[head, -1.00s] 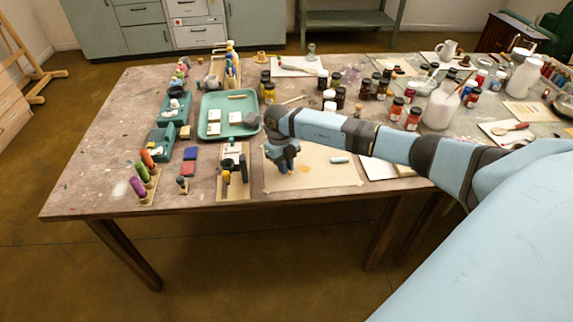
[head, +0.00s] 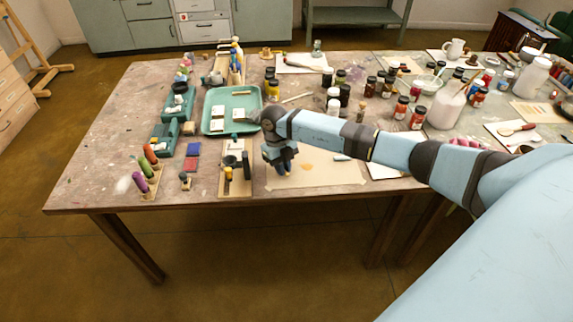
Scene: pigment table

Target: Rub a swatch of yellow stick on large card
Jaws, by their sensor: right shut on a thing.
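The large card (head: 328,177) is a beige sheet taped flat near the table's front edge. My right gripper (head: 284,172) points down over the left part of this card. It is shut, and the yellow stick it holds is hidden by the fingers at this size. I cannot tell whether its tip touches the card. A small orange-yellow mark (head: 306,167) shows on the card just right of the gripper. My left gripper is not in view.
A pale stick (head: 343,157) lies on the card's far side, close under my forearm. A wooden board (head: 236,187) with tools lies left of the card, and a green tray (head: 208,127) behind it. Several jars (head: 333,105) stand behind my arm.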

